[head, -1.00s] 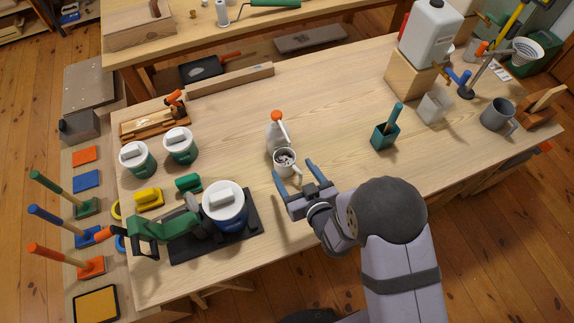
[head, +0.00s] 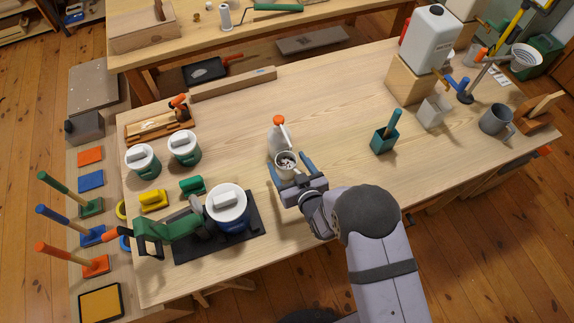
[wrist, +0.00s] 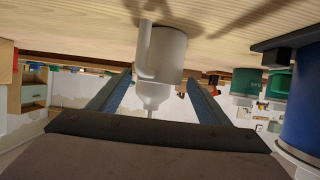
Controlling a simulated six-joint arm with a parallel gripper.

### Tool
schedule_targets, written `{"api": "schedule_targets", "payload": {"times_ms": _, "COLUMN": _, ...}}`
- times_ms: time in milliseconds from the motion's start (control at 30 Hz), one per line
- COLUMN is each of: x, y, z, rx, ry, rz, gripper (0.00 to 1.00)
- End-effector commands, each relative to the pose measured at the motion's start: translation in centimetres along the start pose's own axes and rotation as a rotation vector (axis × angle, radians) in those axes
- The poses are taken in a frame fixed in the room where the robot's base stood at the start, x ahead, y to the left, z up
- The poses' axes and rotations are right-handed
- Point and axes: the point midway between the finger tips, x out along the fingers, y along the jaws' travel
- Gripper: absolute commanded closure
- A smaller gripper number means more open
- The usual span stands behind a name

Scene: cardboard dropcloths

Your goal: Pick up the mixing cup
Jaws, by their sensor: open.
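I see no clear contact.
A blue-and-white tub (head: 227,205) on a dark mat is at the left. A green holder (head: 384,141) is at the right. The bench between is mostly clear.

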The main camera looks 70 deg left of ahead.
Motion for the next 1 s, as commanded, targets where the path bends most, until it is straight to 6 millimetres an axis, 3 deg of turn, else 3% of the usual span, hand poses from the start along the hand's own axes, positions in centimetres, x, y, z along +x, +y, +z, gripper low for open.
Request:
{"api": "schedule_targets", "payload": {"times_ms": 233, "x": 1.7, "y": 0.0, "z": 0.0, "rx": 0.0, "ry": 0.001, "rz": 0.0, "gripper": 0.29}}
{"api": "schedule_targets", "payload": {"times_ms": 533, "x": 1.9, "y": 0.0, "z": 0.0, "rx": 0.0, "ry": 0.0, "rz": 0.0, "gripper": 0.29}}
{"api": "schedule_targets", "payload": {"times_ms": 733, "x": 1.9, "y": 0.0, "z": 0.0, "rx": 0.0, "ry": 0.0, "rz": 0.0, "gripper": 0.74}}
{"api": "schedule_targets", "payload": {"times_ms": 800, "x": 1.9, "y": 0.0, "z": -0.1, "rx": 0.0, "ry": 0.003, "rz": 0.0, "gripper": 0.84}}
{"api": "schedule_targets", "payload": {"times_ms": 1000, "x": 1.9, "y": 0.0, "z": -0.1, "rx": 0.0, "ry": 0.003, "rz": 0.001, "gripper": 0.84}}
